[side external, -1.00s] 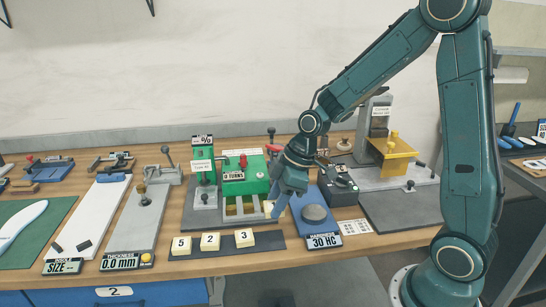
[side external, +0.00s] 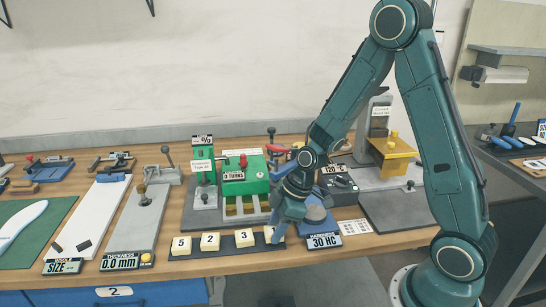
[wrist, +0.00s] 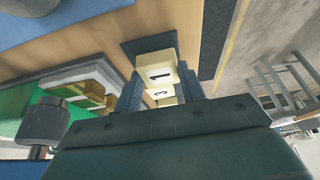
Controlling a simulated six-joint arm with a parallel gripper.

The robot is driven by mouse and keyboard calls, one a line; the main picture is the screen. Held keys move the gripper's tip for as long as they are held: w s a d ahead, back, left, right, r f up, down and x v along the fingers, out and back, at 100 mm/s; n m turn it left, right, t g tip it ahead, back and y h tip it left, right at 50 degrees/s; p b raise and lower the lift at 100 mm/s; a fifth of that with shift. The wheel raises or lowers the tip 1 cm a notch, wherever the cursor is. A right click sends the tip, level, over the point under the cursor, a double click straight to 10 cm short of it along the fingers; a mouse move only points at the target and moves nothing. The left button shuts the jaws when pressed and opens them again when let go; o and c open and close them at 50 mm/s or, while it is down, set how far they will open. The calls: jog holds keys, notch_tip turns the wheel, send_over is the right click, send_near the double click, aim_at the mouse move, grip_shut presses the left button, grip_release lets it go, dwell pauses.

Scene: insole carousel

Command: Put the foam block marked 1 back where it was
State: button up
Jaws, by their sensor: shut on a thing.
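My gripper (side external: 276,235) is shut on the cream foam block marked 1 (wrist: 158,76), its fingers on either side of it in the wrist view. In the side view a sliver of that block (side external: 268,234) shows beside the fingers. The block is at the right end of the dark strip (side external: 222,251), in line with the blocks on it. Whether it rests on the strip or hangs just above it, I cannot tell. The foam block marked 3 (side external: 244,238) stands to its left, with block 2 (side external: 210,242) and block 5 (side external: 181,246) further left.
The green machine (side external: 244,178) with its yellow-lined openings stands behind the strip. The blue hardness tester base (side external: 322,222) with its "30 HC" sign (side external: 323,241) is close on the right of my gripper. The table's front edge is just in front of the strip.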

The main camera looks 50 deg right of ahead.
jog(key=shift+f, duration=0.75)
jog(key=shift+f, duration=0.1)
jog(key=o, duration=0.9)
jog(key=v, duration=1.2)
jog(key=shift+r, duration=0.2)
